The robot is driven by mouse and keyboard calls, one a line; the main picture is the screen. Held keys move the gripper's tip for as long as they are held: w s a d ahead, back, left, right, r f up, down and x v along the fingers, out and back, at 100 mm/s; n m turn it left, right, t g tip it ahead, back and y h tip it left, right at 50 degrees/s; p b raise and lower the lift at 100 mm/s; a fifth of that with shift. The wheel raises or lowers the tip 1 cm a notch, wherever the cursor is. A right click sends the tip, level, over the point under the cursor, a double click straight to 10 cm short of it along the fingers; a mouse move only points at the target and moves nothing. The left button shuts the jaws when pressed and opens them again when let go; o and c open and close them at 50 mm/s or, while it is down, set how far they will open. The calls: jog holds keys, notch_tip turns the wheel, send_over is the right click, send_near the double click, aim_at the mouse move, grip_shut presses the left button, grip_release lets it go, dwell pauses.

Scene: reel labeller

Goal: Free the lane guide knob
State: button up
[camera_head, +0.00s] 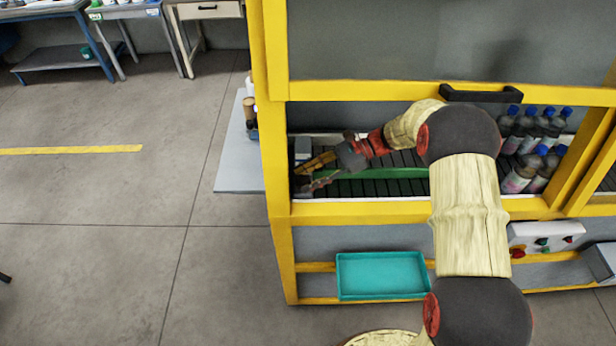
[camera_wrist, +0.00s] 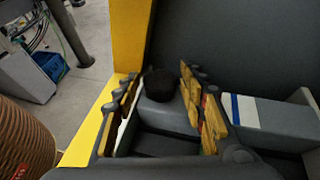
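The knob (camera_wrist: 160,84) is a black round cap on a grey block (camera_wrist: 168,116) in the wrist view. My gripper (camera_wrist: 160,76) is open, with one yellow-padded finger on each side of the knob. The right finger looks close to the knob, and a gap shows on the left. I cannot tell whether either pad touches it. In the head view my gripper (camera_head: 303,173) is inside the machine at the left end of the conveyor. A green lane guide (camera_head: 380,173) runs along the conveyor there. The knob cannot be made out in the head view.
The yellow machine frame (camera_head: 277,170) encloses the opening, and a raised guard with a black handle (camera_head: 482,96) is above my arm. Several blue-capped bottles (camera_head: 540,130) stand at the right on the conveyor (camera_head: 408,187). A teal tray (camera_head: 382,275) sits below.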

jog(key=shift+o, duration=1)
